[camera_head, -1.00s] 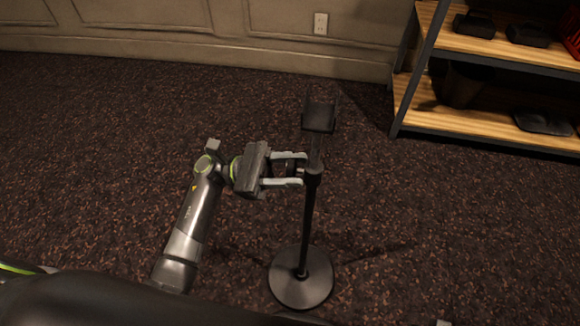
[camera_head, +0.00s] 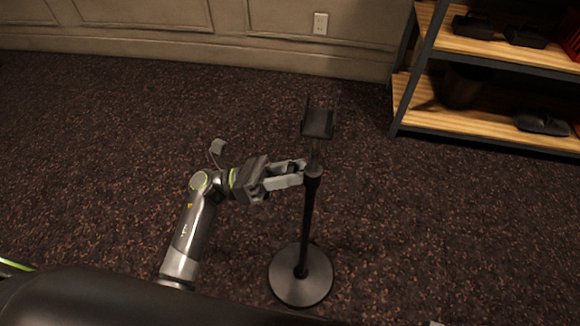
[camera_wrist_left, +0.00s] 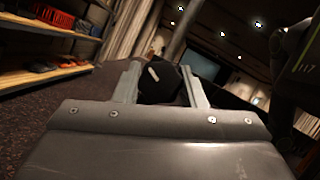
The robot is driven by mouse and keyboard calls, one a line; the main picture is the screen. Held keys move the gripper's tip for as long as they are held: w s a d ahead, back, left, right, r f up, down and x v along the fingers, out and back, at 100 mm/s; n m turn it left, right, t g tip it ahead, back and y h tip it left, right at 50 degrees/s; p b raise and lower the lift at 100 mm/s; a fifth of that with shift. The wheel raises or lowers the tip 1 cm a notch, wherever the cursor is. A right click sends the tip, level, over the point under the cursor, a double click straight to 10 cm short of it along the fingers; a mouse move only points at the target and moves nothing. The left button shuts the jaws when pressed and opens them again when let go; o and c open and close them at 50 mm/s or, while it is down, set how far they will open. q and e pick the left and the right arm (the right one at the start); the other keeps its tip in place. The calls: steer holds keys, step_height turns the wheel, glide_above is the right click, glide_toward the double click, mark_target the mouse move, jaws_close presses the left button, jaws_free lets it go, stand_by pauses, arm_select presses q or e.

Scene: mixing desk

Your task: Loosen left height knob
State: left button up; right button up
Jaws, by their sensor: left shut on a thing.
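A black stand with a thin pole (camera_head: 307,220) and a round base (camera_head: 300,290) stands upright on the carpet, with a black cradle (camera_head: 318,122) on top. A dark collar (camera_head: 313,176) sits on the pole below the cradle. My left gripper (camera_head: 302,170) reaches in from the left at collar height, rolled about its own axis, shut on the height knob at the collar's left side. The fingers mostly hide the knob in the head view. In the left wrist view, a dark shape with a pale mark (camera_wrist_left: 153,74) lies between the fingertips. My right gripper is not in view.
A shelf unit (camera_head: 480,120) with wooden boards and dark items stands at the back right. A wall with a power outlet (camera_head: 321,23) runs along the back. The dark carpet (camera_head: 120,130) around the stand is clear.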

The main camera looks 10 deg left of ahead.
arm_select(q)
steer(key=shift+n, duration=0.4)
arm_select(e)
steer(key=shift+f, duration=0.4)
arm_select(q)
steer(key=o, duration=1)
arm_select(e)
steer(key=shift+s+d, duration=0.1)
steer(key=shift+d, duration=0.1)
